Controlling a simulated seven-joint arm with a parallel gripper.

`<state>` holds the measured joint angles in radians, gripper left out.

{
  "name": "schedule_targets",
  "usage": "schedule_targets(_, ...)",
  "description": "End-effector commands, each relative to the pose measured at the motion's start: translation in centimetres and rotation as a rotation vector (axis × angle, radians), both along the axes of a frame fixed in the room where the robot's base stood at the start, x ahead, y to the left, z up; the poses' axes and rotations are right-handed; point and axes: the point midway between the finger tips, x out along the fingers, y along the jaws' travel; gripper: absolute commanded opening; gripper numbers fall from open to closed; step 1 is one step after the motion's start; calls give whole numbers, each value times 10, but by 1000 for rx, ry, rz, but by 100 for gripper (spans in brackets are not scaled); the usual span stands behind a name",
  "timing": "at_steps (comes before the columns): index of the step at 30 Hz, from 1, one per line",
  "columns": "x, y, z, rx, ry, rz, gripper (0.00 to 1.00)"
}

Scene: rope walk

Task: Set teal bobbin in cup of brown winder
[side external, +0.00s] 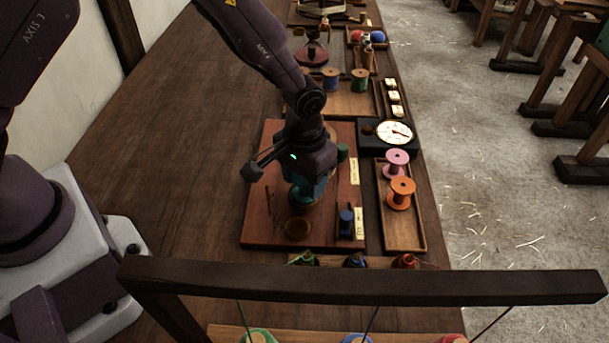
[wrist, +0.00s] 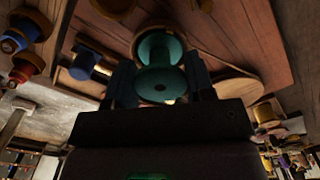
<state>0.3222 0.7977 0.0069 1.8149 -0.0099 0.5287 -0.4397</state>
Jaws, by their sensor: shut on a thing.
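My gripper (wrist: 160,72) is shut on the teal bobbin (wrist: 160,84), whose round flange faces the wrist camera between the two fingers. In the side view the bobbin (side external: 319,188) shows as a bit of teal under my gripper (side external: 309,183), low over the reddish-brown board (side external: 262,218). A brown cup (side external: 298,229) stands on this board just in front of the bobbin; part of a cup also shows at the top of the wrist view (wrist: 116,5). I cannot tell whether the bobbin's lower end touches anything, as my gripper hides much of it.
A blue spool-like piece (side external: 346,222) and a green one (side external: 343,151) stand along the board's right side near labels. A tray (side external: 406,238) with pink (side external: 397,162) and orange (side external: 401,192) spools lies right. A dial (side external: 394,132) stands behind it. A dark beam (side external: 370,283) crosses the front.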

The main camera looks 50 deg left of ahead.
Motion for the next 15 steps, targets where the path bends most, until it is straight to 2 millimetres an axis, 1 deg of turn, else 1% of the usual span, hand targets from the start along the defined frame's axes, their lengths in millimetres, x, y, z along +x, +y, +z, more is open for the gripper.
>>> schedule_targets(7,0,0,-2,0,0,0,36)
schedule_targets(8,0,0,-2,0,0,0,54)
schedule_targets(9,0,0,-2,0,0,0,63)
schedule_targets(11,0,0,-2,0,0,0,77)
schedule_targets(12,0,0,-2,0,0,0,79)
schedule_targets(15,0,0,-2,0,0,0,79)
